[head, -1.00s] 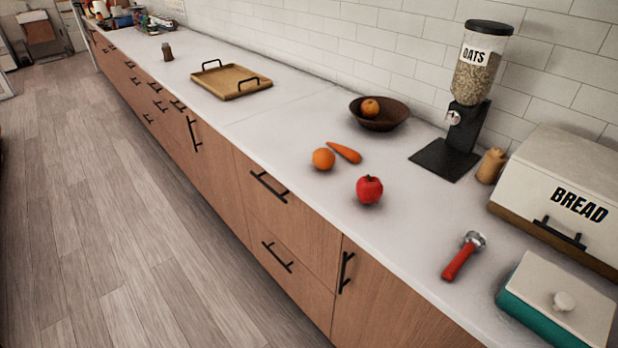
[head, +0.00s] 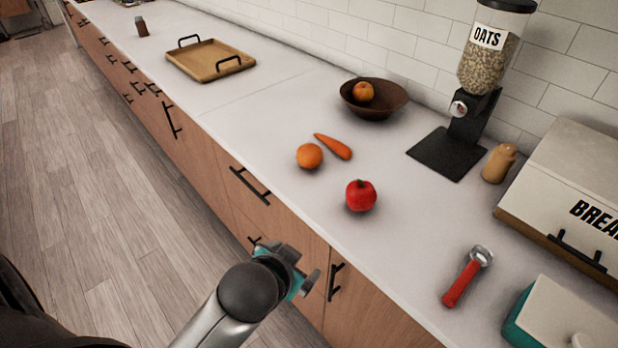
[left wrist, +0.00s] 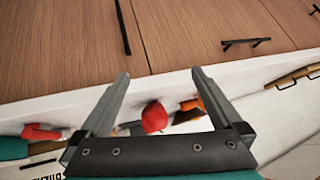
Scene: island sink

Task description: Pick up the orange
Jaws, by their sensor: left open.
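My left gripper (head: 300,277) is in front of the cabinet doors, below and apart from the orange. In the left wrist view my left gripper (left wrist: 158,85) is open and empty. My right gripper is not in view.
A brown bowl (head: 398,101) with a round orange-coloured fruit (head: 362,92) stands behind. A wooden tray (head: 196,68) lies at the left. The oats dispenser (head: 468,118), red-handled tool (head: 462,283) and bread box (head: 570,165) stand right.

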